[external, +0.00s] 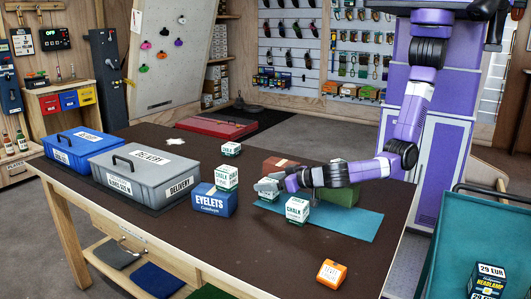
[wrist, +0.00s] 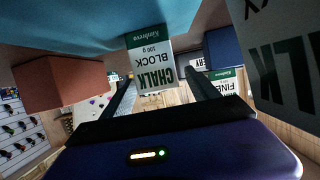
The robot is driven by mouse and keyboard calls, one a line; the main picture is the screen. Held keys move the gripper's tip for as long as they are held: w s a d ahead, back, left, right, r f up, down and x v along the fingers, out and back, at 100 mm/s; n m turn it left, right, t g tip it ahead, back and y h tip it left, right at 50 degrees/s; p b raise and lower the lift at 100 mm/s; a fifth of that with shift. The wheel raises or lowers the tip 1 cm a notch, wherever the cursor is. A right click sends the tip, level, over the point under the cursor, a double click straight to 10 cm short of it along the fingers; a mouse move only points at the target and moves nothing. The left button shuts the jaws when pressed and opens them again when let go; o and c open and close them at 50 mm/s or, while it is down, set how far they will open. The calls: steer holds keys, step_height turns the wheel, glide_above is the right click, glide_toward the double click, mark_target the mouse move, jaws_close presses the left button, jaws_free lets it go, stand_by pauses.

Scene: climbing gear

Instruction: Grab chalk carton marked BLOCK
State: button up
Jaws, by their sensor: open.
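The white and green chalk carton marked BLOCK (wrist: 150,62) stands on the teal mat in the wrist view, which is upside down. My gripper (wrist: 163,84) is open, its fingers pointing toward the carton with one to each side of its line. I cannot tell whether they reach around it. In the external view my gripper (external: 266,185) is low over the mat. A carton (external: 269,196) there is partly hidden by it and seems to be the BLOCK one. Another chalk carton (external: 297,209) stands nearer the camera; it looms large in the wrist view (wrist: 288,65).
A chalk carton marked FINE (wrist: 226,82) sits on the blue EYELETS box (external: 214,200). A red-brown box (wrist: 65,82) and a green box (external: 342,192) stand close by. Another chalk carton (external: 231,149) is farther back. The front of the table is mostly clear around an orange box (external: 331,274).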

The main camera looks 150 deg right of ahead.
steer(key=c, duration=1.4)
jaws_close()
steer(key=shift+r, duration=0.1)
